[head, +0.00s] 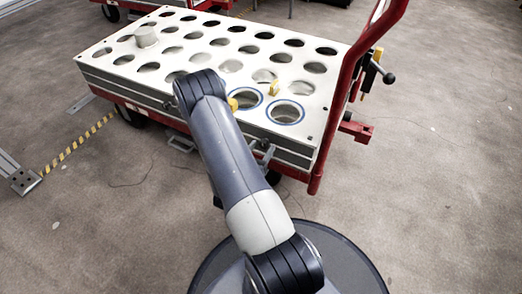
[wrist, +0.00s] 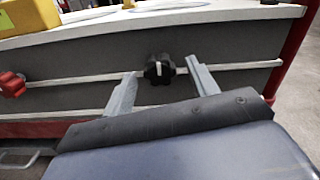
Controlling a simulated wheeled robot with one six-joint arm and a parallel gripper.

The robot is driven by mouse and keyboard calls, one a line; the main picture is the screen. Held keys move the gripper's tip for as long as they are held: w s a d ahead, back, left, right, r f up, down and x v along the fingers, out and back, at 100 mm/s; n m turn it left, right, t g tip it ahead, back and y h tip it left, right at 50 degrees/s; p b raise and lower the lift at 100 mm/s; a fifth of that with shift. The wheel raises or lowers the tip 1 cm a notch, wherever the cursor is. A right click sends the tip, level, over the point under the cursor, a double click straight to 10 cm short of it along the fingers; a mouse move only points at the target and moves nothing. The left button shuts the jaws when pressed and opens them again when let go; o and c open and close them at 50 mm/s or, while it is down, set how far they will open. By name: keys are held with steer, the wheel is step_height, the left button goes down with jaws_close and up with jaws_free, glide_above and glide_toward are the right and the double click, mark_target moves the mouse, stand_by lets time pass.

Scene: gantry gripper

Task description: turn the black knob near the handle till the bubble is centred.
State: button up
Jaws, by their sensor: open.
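The black knob (wrist: 159,69), with a white mark on its face, sits on the grey side of the cart bed in the wrist view. My gripper (wrist: 160,72) is open, with one finger on each side of the knob. Gaps show between the fingers and the knob, so neither appears to touch it. The red handle (head: 352,75) rises at the right end of the cart in the head view. A yellow block (wrist: 28,16) with a green patch shows at the top left of the wrist view. No bubble can be made out. My arm hides most of the gripper in the head view.
A red knob (wrist: 11,84) is on the same side panel, to the left. The cart's white top (head: 120,65) has rows of round holes and a white cylinder (head: 146,36). A red post (wrist: 297,50) stands at the right. Floor is free around the cart's front.

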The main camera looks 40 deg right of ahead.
steer(key=shift+d, duration=0.2)
steer(key=shift+c, duration=0.5)
steer(key=c, duration=0.9)
steer(key=shift+n, duration=0.3)
steer(key=n+p, duration=0.2)
steer(key=n, duration=0.2)
steer(key=shift+r+n, duration=0.1)
steer(key=shift+n, duration=0.2)
steer(key=n+p, duration=0.2)
steer(key=n, duration=0.3)
steer(key=n+p, duration=0.2)
steer(key=n, duration=0.5)
steer(key=shift+n, duration=0.3)
steer(key=n+p, duration=0.1)
steer(key=n, duration=0.5)
steer(key=shift+n+p, duration=0.4)
